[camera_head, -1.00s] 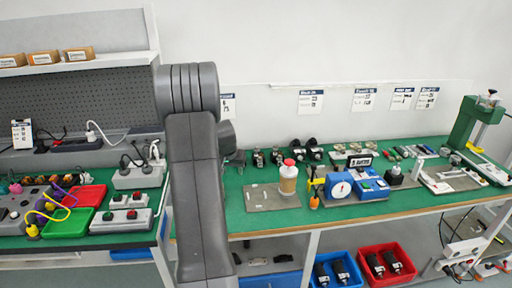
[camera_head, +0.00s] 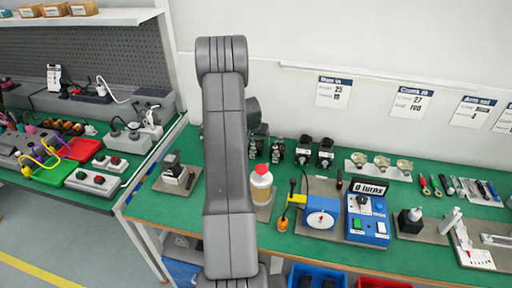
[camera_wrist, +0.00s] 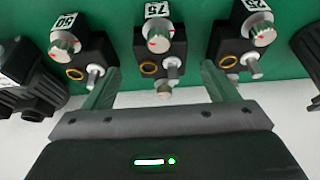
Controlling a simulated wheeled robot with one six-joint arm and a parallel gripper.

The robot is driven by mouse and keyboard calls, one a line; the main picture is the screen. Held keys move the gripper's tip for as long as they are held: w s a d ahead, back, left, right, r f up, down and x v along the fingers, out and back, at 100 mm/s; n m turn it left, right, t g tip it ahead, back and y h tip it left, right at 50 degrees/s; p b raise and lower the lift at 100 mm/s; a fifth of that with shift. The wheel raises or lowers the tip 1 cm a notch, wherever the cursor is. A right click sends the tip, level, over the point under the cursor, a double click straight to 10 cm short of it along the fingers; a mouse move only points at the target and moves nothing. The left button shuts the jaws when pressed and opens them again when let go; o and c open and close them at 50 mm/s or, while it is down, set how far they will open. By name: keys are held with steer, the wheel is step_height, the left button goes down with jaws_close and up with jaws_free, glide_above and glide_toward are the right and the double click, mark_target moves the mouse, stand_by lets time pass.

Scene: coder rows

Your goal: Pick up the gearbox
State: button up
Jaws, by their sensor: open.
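Three small black boxes, each with a white number label, a silver knob, a short metal shaft and a brass ring, stand in a row in the wrist view. They look like gearboxes; I cannot tell which one is meant. The middle box (camera_wrist: 160,42) reads 75, the left box (camera_wrist: 80,50) seems to read 50, the right box (camera_wrist: 240,40) seems to read 25. My gripper (camera_wrist: 160,72) is open and empty, its fingers apart with the middle box's shaft between them in the picture. In the head view my arm hides the gripper.
Ribbed black units (camera_wrist: 28,85) stand at the wrist view's left. In the head view, a bottle with a red cap (camera_head: 261,183) and a blue tester with a turns display (camera_head: 367,215) stand on the green bench (camera_head: 160,205). A black unit on a plate (camera_head: 173,172) stands left.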

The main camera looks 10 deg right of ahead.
mark_target(255, 145)
steer(key=shift+p+x, duration=0.6)
steer(key=shift+x, duration=1.55)
steer(key=shift+s+a, duration=0.1)
steer(key=shift+a, duration=0.1)
steer(key=shift+c, duration=0.2)
steer(key=c, duration=1.1)
